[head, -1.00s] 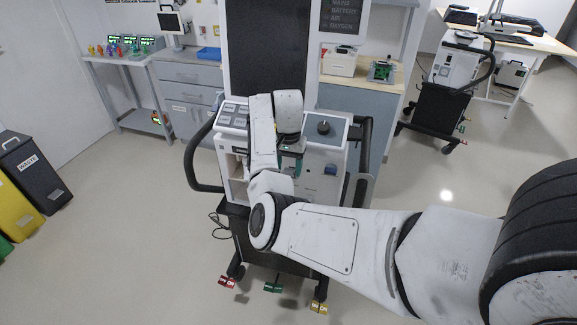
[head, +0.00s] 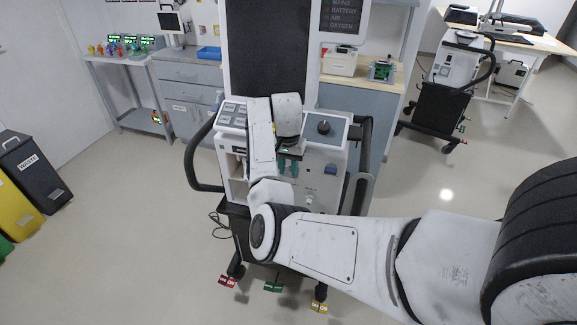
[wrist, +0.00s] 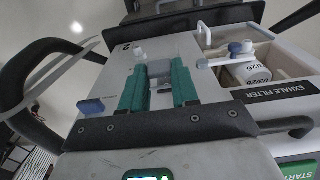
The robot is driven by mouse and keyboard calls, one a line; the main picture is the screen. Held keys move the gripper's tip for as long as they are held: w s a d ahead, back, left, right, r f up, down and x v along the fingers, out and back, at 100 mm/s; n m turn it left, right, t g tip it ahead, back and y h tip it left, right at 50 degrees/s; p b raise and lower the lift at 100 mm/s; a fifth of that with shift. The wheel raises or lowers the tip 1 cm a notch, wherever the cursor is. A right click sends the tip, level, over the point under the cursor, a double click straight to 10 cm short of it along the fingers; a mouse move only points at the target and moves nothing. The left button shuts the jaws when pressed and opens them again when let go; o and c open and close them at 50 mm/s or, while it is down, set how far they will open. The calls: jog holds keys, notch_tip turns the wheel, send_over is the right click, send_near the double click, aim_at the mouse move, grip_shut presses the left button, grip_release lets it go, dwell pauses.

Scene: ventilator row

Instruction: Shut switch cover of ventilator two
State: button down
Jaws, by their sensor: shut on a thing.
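The ventilator (head: 325,160) stands in front of me, its black screen (head: 268,50) rising above the front body. My gripper (head: 287,166) is at its front panel, below the control knob. In the wrist view my gripper (wrist: 160,76) has two teal fingers reaching to the light panel (wrist: 118,75). A small grey part (wrist: 160,68), which looks like the switch cover, shows between the fingers, and they are shut on it. The fingers partly hide it, so its angle and the switch are unclear.
Black side handles (head: 190,165) flank the ventilator. Another ventilator (head: 455,65) stands at the back right.

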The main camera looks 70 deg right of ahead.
jog(key=f+h, duration=0.1)
jog(key=a+h, duration=0.1)
jog(key=h, duration=0.1)
jog(key=shift+s+a+f, duration=0.1)
jog(key=shift+a+f, duration=0.05)
jog(key=shift+f, duration=0.25)
notch_tip(320, 180, down, 10)
jog(key=d+t+h+b, duration=0.2)
jog(key=h+b, duration=1.4)
jog(key=b, duration=3)
jog(key=shift+t+h, duration=0.4)
jog(key=shift+w+d+b, duration=0.2)
jog(key=shift+b, duration=0.65)
jog(key=shift+d+r+h+b, duration=0.1)
jog(key=shift+h+b, duration=0.3)
jog(key=shift+b, duration=0.1)
jog(key=c, duration=0.8)
grip_release()
jog(key=shift+c, duration=0.2)
